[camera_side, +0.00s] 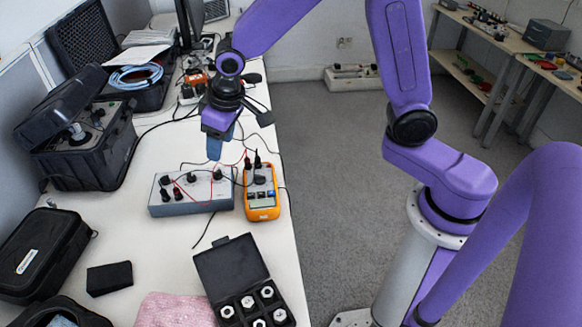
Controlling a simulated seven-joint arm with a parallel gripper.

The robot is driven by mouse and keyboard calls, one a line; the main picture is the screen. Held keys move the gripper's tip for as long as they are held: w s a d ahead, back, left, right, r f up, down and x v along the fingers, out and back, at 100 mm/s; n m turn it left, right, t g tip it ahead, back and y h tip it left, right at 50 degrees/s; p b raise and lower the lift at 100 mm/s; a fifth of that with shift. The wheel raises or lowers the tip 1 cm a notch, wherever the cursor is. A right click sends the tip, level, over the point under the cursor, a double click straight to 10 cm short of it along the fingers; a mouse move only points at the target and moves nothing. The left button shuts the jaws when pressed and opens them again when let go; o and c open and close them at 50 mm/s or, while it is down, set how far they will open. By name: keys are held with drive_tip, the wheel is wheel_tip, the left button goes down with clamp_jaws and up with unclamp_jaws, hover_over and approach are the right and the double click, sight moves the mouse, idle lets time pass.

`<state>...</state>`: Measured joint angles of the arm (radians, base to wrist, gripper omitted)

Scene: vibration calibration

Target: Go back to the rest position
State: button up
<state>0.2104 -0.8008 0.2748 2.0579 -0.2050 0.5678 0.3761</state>
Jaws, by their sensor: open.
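My gripper (215,150) is at the end of my purple arm, pointing down over the white bench. It hangs above or just behind the grey box with black knobs (190,197). I see no object held in it. The fingers are small and seen partly edge-on, so the gap between them is hard to see. An orange multimeter (262,190) lies to the right of the grey box, with red and black leads running between the two.
An open black case with metal nuts (225,258) is at the bench front. A black instrument case (112,155), a zipped case (40,255) and a pink cloth (175,310) lie left and front. Loose cables cross the bench. Bare floor (320,180) lies to the right.

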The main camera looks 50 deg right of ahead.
drive_tip(key=s+d+r+n+g, duration=0.1)
drive_tip(key=s+d+n, duration=0.1)
drive_tip(key=s, duration=0.7)
drive_tip(key=s+d+r+n+g, duration=0.1)
drive_tip(key=s+d+n, duration=0.2)
drive_tip(key=s, duration=0.7)
drive_tip(key=s+d+r+n+g, duration=0.1)
drive_tip(key=s+d+n, duration=0.2)
drive_tip(key=s, duration=0.6)
drive_tip(key=shift+s+d+r, duration=0.2)
drive_tip(key=shift+d+r, duration=0.1)
drive_tip(key=shift+d, duration=0.95)
